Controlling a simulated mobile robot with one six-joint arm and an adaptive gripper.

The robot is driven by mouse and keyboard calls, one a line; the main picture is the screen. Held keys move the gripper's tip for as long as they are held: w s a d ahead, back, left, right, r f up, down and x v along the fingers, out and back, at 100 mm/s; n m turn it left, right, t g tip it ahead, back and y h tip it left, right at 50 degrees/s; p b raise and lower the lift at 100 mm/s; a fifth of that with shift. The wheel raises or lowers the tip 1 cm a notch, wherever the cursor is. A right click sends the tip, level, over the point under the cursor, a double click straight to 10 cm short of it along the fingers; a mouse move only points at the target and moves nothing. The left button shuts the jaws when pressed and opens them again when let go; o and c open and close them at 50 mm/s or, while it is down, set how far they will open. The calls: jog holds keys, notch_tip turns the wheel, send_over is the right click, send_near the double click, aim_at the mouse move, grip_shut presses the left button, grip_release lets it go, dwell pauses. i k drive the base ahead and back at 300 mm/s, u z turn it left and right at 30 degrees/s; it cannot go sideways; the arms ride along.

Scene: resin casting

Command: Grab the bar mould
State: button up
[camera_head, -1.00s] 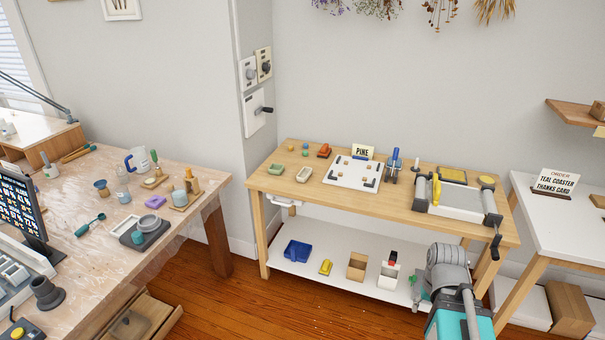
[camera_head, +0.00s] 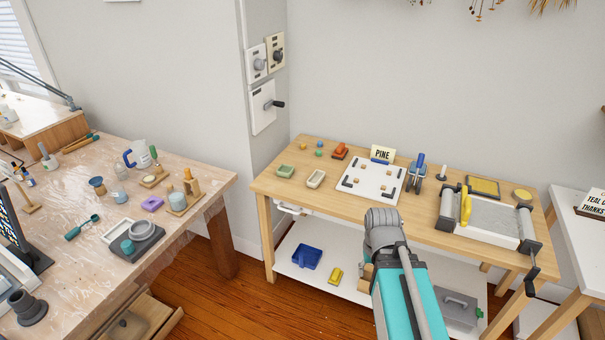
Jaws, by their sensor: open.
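I cannot tell for certain which thing is the bar mould. A small lavender block-like piece (camera_head: 152,203) lies on the plastic-covered table at left. A green shallow rectangular dish (camera_head: 284,171) and a cream one (camera_head: 316,179) sit at the left end of the wooden bench. A white rectangular frame or tray (camera_head: 118,229) lies near a grey scale-like base (camera_head: 143,242) on the left table. My teal and grey arm rises in front of the bench; my gripper's fingers do not show. Nothing visible touches these pieces.
The wooden bench (camera_head: 262,187) also bears a white pegged board (camera_head: 357,186), a PINE sign (camera_head: 383,154) and a roller press (camera_head: 480,222). Its lower shelf holds a blue bin (camera_head: 306,257) and a yellow item (camera_head: 335,275). Wooden floor (camera_head: 225,300) is open between the tables.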

aim_at(315, 180)
jog(key=z, duration=0.15)
jog(key=i, duration=1.05)
jog(key=z, duration=0.5)
